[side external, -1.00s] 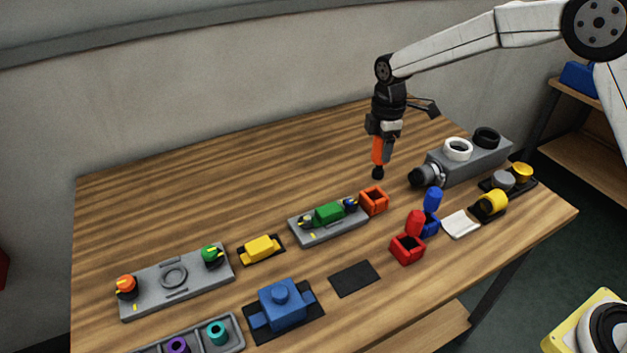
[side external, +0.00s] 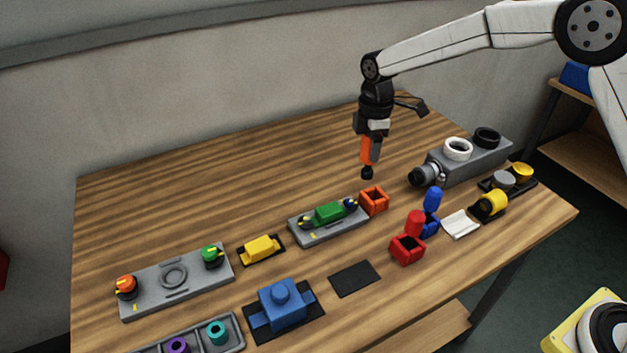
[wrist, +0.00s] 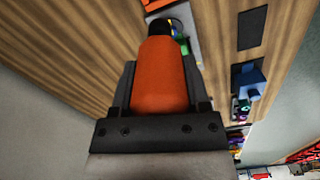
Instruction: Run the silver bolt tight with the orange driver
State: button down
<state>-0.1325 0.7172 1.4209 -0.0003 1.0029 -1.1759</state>
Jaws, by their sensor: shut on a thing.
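My gripper (side external: 371,137) is shut on the orange driver (side external: 367,151) and holds it upright, black tip down, above the table behind the orange square holder (side external: 374,206). In the wrist view the orange handle (wrist: 160,78) sits between the jaws. The holder stands empty beside the right end of a grey plate (side external: 325,233) carrying a green block (side external: 329,211). Small dark and blue pieces with yellow marks sit at both ends of that block. I cannot make out which piece is the silver bolt. The driver's tip touches nothing.
A red driver (side external: 414,222) and a blue driver (side external: 433,198) stand in holders at right. A grey machine body (side external: 470,164) lies behind them. A yellow block (side external: 261,248), a blue block (side external: 284,305) and a grey plate with orange and green knobs (side external: 175,298) are farther left. The table's back left is clear.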

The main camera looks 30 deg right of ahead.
jog(key=a, duration=1.5)
jog(key=shift+s+a+r, duration=0.2)
jog(key=shift+a+r, duration=0.05)
jog(key=shift+a, duration=0.05)
jog(key=shift+f, duration=0.15)
jog(key=shift+f, duration=2.35)
jog(key=c, duration=0.7)
grip_release()
grip_shut()
